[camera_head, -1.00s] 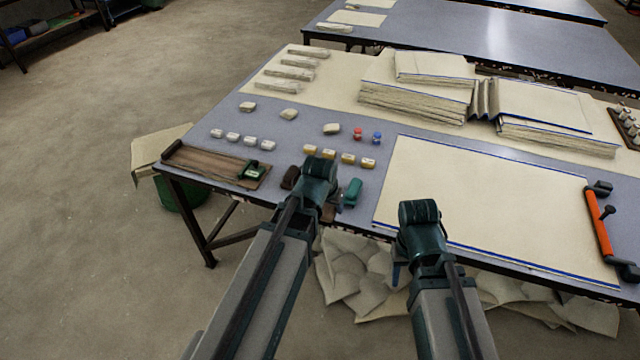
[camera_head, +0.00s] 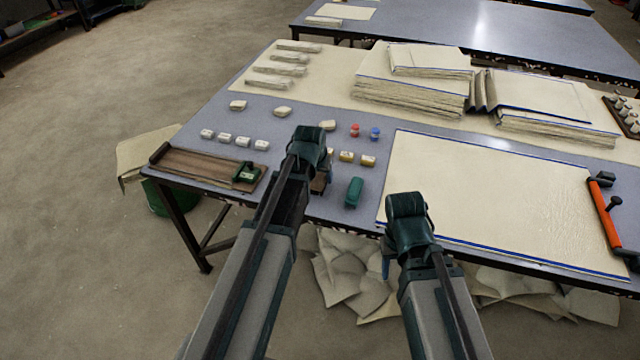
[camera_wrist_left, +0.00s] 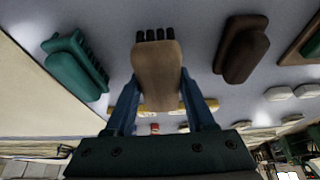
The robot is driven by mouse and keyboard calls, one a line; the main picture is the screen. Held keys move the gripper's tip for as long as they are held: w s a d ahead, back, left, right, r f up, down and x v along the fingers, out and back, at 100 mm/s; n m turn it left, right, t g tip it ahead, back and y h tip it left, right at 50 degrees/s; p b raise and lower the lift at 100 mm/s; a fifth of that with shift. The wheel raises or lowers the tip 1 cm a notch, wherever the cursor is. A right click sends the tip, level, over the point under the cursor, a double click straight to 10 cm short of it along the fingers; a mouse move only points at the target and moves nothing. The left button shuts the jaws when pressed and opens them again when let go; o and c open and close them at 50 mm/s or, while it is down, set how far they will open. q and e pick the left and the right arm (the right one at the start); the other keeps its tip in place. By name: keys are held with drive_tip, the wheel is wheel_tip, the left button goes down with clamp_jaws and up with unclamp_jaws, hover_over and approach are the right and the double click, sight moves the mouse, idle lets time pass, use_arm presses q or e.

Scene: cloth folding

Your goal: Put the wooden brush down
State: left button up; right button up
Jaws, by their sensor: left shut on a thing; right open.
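The wooden brush (camera_wrist_left: 157,72), light brown with dark bristles at its far end, is between the fingers of my left gripper (camera_wrist_left: 160,103) in the left wrist view. The gripper is shut on it. In the head view my left gripper (camera_head: 316,160) is over the table's front part and mostly hides the brush (camera_head: 319,184). I cannot tell whether the brush touches the table. My right gripper (camera_head: 393,250) is at the table's front edge by the cloth; it is open, its fingers mostly hidden.
A teal brush (camera_head: 353,192) lies right of the held brush; a dark brown brush (camera_wrist_left: 242,48) lies on its other side. A wooden board (camera_head: 200,168) with a green block is at the left. Yellow blocks (camera_head: 367,160) lie behind. A cream cloth (camera_head: 480,195) covers the right.

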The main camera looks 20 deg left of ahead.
use_arm(q)
drive_tip(key=shift+f+b, duration=0.7)
drive_tip(key=shift+f, duration=0.45)
use_arm(e)
drive_tip(key=shift+d+f, duration=0.1)
drive_tip(key=shift+f, duration=1.05)
use_arm(q)
drive_tip(key=shift+f, duration=0.25)
drive_tip(key=o, duration=1.2)
drive_tip(key=shift+r, duration=0.1)
use_arm(e)
drive_tip(key=shift+f, duration=0.1)
use_arm(q)
drive_tip(key=shift+r, duration=0.15)
drive_tip(key=p+v, duration=1.1)
drive_tip(key=v, duration=0.1)
drive_tip(key=shift+r, duration=0.1)
drive_tip(key=s+d+f+m+g, duration=0.1)
drive_tip(key=s+d+g, duration=0.1)
drive_tip(key=s+d, duration=0.4)
drive_tip(key=s+d+m+g+y, duration=0.1)
drive_tip(key=s+d+m+g, duration=0.1)
drive_tip(key=s+d, duration=0.5)
drive_tip(key=s+g, duration=0.1)
drive_tip(key=s, duration=0.5)
drive_tip(key=shift+s+d+f+y, duration=0.2)
drive_tip(key=shift+d+f+y, duration=0.05)
drive_tip(key=shift+f+y, duration=0.1)
use_arm(e)
wheel_tip(320, 180, up, 11)
